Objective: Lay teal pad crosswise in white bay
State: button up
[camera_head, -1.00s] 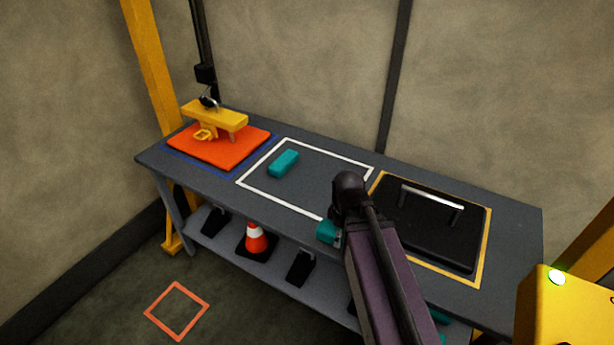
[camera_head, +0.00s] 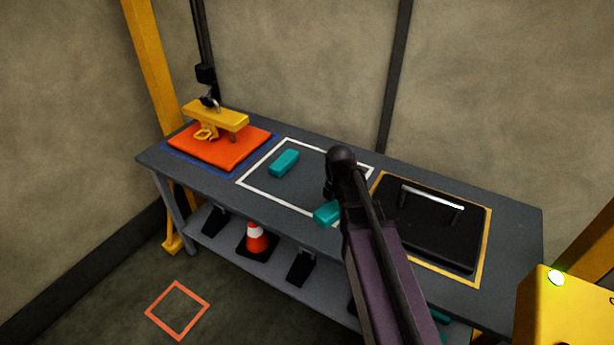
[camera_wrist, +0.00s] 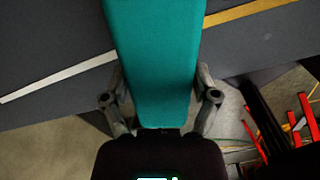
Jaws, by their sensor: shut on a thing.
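A teal pad (camera_wrist: 155,60) is held between the two fingers of my gripper (camera_wrist: 160,98) in the wrist view. In the head view the held pad (camera_head: 327,212) shows at the front edge of the white bay, partly hidden by my arm. The white bay (camera_head: 256,189) is a white outline on the grey table. A second teal pad (camera_head: 284,162) lies inside the bay, toward its back left. My gripper's fingers are hidden behind my arm in the head view.
An orange pad (camera_head: 200,150) with a yellow hooked piece (camera_head: 217,116) on it sits at the left in a blue outline. A black case (camera_head: 430,225) with a silver handle lies in the yellow bay at right. The bay's middle is clear.

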jog(key=w+n, duration=0.2)
jog(key=n, duration=0.1)
jog(key=shift+w+n, duration=0.3)
jog(key=shift+w, duration=0.1)
jog(key=w, duration=0.4)
jog(key=w+d+f+b, duration=0.1)
jog(key=w, duration=0.9)
jog(key=shift+w+d+f, duration=0.2)
jog(key=shift+d, duration=0.15)
jog(key=shift+w, duration=0.6)
notch_tip(320, 180, down, 4)
jog(key=b, duration=0.4)
jog(key=shift+d+r, duration=0.1)
jog(key=shift+r, duration=0.1)
jog(key=shift+f, duration=0.15)
